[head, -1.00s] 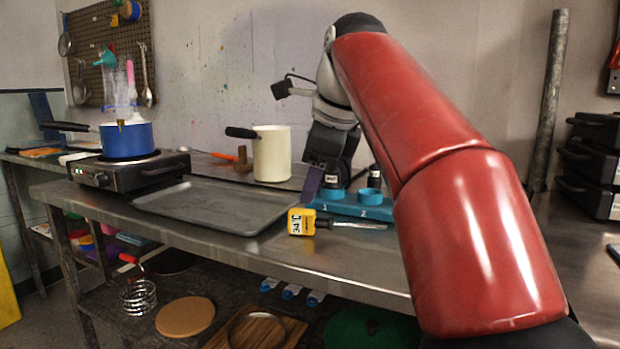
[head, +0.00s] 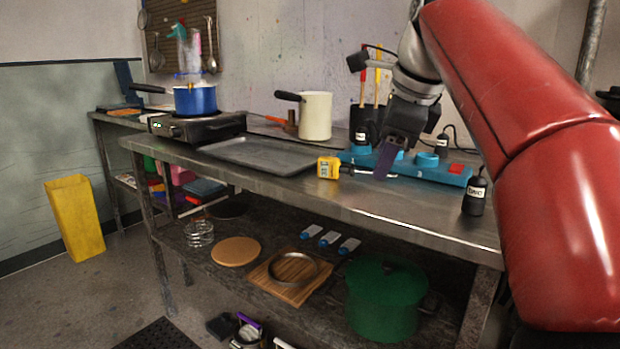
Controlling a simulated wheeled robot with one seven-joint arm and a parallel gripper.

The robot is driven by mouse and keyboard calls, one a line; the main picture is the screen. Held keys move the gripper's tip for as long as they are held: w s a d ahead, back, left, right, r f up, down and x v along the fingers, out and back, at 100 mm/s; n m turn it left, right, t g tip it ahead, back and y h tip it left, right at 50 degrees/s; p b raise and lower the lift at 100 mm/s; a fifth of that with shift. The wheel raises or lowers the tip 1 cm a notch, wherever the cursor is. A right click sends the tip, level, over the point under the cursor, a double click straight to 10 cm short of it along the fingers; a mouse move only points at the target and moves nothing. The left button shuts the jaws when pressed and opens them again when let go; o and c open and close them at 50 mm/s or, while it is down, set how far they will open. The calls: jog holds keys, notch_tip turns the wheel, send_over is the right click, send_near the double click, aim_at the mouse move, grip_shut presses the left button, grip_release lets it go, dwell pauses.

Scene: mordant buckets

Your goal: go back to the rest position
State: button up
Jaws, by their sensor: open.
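My gripper (head: 384,172) hangs at the end of my red arm with its dark purple fingers pointing down. It is over the front side of the blue rack (head: 455,177) on the steel bench, and nothing shows between its fingers. Whether the fingertips touch the rack or bench I cannot tell. The arm hides part of the bench's right end.
On the bench (head: 300,190) are a yellow thermometer (head: 328,168), a black labelled bottle (head: 475,196), a grey tray (head: 257,153), a cream pot (head: 316,117) and a blue pot (head: 195,99) on a hot plate. A yellow bin (head: 75,221) stands on the floor, left.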

jog(key=s+d+f+n, duration=0.1)
jog(key=s+f+n, duration=0.6)
jog(key=f, duration=0.2)
jog(key=s+d+f+n+h, duration=0.1)
jog(key=s+f+n, duration=0.5)
jog(key=f, duration=0.4)
jog(key=s+d+f+n+h, duration=0.1)
jog(key=s+f+n, duration=0.6)
jog(key=f, duration=0.3)
jog(key=shift+s+d+f+n+t, duration=0.3)
jog(key=shift+d+n+t, duration=0.1)
jog(key=shift+n, duration=0.1)
